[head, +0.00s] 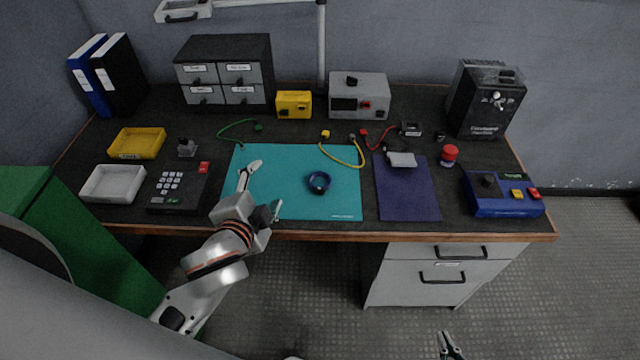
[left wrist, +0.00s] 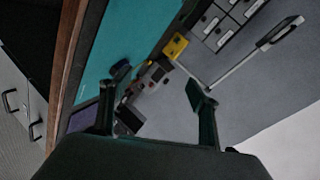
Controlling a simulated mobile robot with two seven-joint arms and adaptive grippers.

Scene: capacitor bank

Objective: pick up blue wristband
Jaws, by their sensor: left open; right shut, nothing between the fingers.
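The blue wristband (head: 319,190), a dark blue ring, lies on the teal mat (head: 340,207), right of the mat's middle. My left gripper (head: 266,187) is open and empty at the left part of the mat, to the left of the wristband and apart from it. In the left wrist view the open fingers (left wrist: 153,100) frame the scene, and the wristband (left wrist: 121,70) shows small and dark beyond the finger on the left. My right gripper (head: 449,346) is shut and empty at the bottom edge of the head view, in front of the desk.
A keypad phone (head: 178,188) and white tray (head: 113,184) stand left of the mat. A purple mat (head: 407,200) lies to the right. A yellow cable (head: 345,158) and a green cable (head: 236,126) lie at the teal mat's back edge. The mat around the wristband is clear.

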